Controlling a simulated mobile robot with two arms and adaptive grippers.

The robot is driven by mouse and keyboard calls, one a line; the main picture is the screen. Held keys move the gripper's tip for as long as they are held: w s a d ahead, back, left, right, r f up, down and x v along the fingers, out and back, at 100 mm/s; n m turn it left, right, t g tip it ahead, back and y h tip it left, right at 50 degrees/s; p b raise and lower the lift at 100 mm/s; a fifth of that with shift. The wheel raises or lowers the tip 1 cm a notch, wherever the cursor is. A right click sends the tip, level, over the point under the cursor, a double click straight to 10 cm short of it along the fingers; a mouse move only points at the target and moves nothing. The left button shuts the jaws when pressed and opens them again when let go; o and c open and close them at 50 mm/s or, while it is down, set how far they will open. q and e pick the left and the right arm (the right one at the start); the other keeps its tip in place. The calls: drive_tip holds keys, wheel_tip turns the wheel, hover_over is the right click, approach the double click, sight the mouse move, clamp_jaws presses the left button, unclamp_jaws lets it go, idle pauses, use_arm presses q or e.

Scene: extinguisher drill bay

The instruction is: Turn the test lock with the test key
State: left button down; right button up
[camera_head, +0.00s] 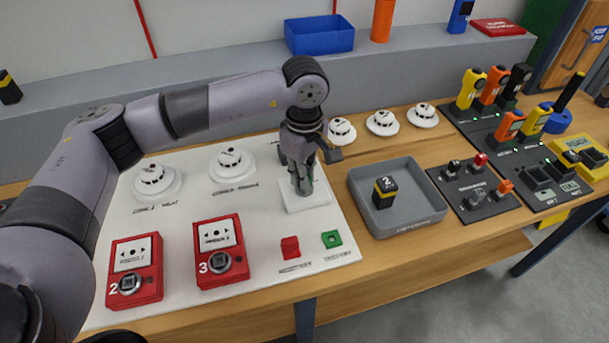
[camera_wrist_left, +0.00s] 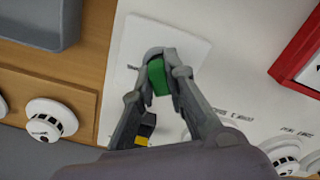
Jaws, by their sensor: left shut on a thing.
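My left gripper (camera_head: 302,190) points straight down over a small white plate (camera_head: 308,204) on the white board. In the left wrist view the gripper (camera_wrist_left: 160,75) is shut on a green block, seemingly the test key (camera_wrist_left: 157,78). The fingers hide most of the key in the head view. The plate (camera_wrist_left: 185,50) lies under the fingertips. I cannot make out a test lock there, nor whether the key touches or sits in one. My right gripper is not in view.
Red boxes with key switches, marked 2 (camera_head: 134,272) and 3 (camera_head: 220,252), stand at the board's front. A red block (camera_head: 290,247) and green square holder (camera_head: 332,239) sit right of them. A grey tray (camera_head: 415,224) holds a black-and-yellow block (camera_head: 385,192). Detectors (camera_head: 232,163) stand behind.

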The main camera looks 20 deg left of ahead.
use_arm(q)
drive_tip(key=shift+m+b, duration=0.75)
drive_tip(key=shift+m, duration=0.15)
drive_tip(key=c, duration=1.5)
unclamp_jaws()
drive_tip(key=shift+c, duration=0.2)
drive_tip(key=o, duration=0.3)
drive_tip(key=shift+r, duration=0.15)
drive_tip(key=shift+r+p, duration=1.35)
drive_tip(key=shift+r, duration=2.05)
